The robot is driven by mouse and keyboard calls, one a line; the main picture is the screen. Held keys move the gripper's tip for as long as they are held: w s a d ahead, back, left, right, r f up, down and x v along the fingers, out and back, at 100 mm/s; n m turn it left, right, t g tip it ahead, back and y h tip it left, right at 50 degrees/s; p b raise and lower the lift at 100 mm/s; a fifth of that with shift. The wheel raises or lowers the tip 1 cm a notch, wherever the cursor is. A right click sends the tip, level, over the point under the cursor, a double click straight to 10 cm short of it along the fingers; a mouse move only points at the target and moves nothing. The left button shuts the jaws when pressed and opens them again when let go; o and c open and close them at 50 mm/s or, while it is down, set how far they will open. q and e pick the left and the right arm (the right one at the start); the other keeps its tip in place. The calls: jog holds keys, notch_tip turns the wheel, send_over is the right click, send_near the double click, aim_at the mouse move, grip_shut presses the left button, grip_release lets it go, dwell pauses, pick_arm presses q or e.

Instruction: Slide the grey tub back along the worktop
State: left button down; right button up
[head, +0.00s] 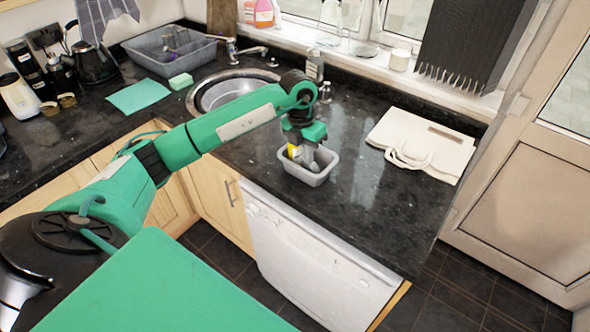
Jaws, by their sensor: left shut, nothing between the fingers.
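The small grey tub (308,176) stands on the black speckled worktop (360,215), near its front edge above the white dishwasher. Something yellow (292,151) shows at the tub's left rim, partly hidden by my gripper. My left gripper (311,158) points down at the tub, its fingers shut over or inside the opening, with nothing held. I cannot tell whether the fingers touch the tub's wall. My right gripper is not in view.
A cream bag (422,140) lies to the right. The round sink (215,93) is at the left, with a soap bottle (315,66) and a tap (240,50) behind.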

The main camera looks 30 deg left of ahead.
pick_arm(q)
jog(key=shift+n+y, duration=0.3)
jog(key=shift+y, duration=0.6)
jog(key=a+f+p, duration=0.1)
jog(key=f, duration=0.1)
jog(key=a+f+p, duration=0.1)
jog(key=f, duration=0.2)
jog(key=a+f+p, duration=0.1)
jog(key=f+p, duration=0.1)
jog(key=shift+a+f, duration=0.4)
jog(key=shift+f, duration=0.4)
